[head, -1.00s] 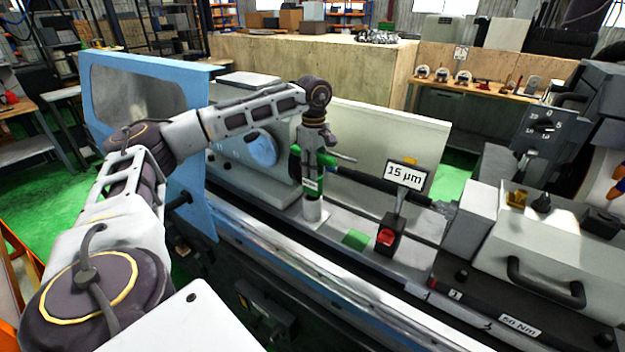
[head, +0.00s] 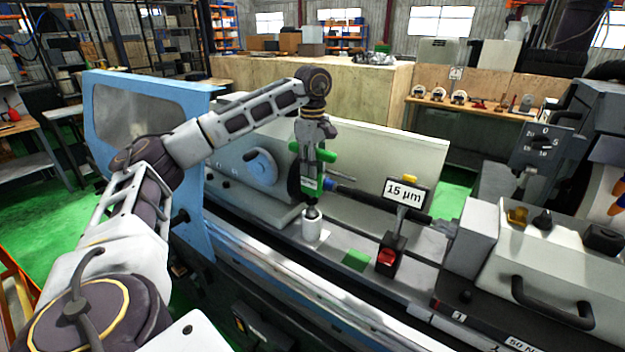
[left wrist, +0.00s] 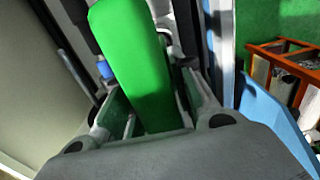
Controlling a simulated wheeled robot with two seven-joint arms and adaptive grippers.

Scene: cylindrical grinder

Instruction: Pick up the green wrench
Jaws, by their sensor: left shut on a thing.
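The green wrench (head: 311,185) is upright, with a white label on its side and a dark lower end. My left gripper (head: 315,150) points down and is shut on its upper part. In the left wrist view the wrench's broad green body (left wrist: 135,60) lies between the fingers of my left gripper (left wrist: 158,100). The dark lower end is at the top of a white cylindrical holder (head: 311,228) on the machine bed. I cannot tell whether it is clear of the holder. My right gripper is not in view.
A "15 µm" sign (head: 404,193) stands right of the holder, with a red button box (head: 389,257) below it. A green block (head: 356,259) lies on the bed. A dark horizontal shaft (head: 385,200) passes close behind. A blue guard (head: 180,115) stands left.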

